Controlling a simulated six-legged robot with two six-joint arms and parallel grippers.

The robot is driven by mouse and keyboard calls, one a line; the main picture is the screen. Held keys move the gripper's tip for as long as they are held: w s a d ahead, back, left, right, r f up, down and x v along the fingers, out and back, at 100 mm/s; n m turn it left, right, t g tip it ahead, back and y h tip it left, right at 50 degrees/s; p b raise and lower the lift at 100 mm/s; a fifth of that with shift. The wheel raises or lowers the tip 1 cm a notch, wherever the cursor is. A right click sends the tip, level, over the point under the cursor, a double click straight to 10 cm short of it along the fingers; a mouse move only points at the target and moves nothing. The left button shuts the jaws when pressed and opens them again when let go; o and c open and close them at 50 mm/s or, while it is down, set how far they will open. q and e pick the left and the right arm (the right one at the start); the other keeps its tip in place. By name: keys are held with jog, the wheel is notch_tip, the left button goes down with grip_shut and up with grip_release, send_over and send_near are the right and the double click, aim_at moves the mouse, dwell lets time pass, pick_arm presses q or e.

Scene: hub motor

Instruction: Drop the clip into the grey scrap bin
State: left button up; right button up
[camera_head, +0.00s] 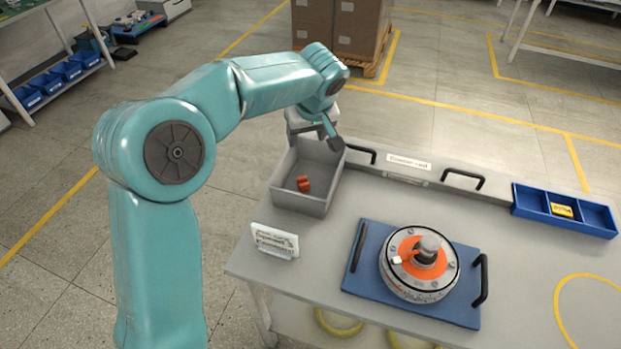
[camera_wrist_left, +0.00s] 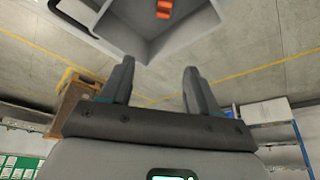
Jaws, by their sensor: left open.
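The grey scrap bin (camera_head: 318,207) stands at the left back corner of the workbench. A small orange-red clip (camera_head: 303,184) lies inside on its floor. In the left wrist view the bin (camera_wrist_left: 185,40) is at the top, with the clip (camera_wrist_left: 164,9) inside it, cut by the frame edge. My left gripper (camera_head: 329,136) is above the back rim of the bin, apart from the clip. In the left wrist view its two fingers (camera_wrist_left: 158,88) are spread with nothing between them. My right gripper is in neither view.
A hub motor (camera_head: 418,264) with an orange ring sits on a blue mat (camera_head: 361,282) right of the bin. A small white sign (camera_head: 275,241) stands in front of the bin. A blue divided tray (camera_head: 564,210) with a yellow item is at the far right.

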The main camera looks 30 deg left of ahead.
pick_arm(q)
jog(key=v, duration=1)
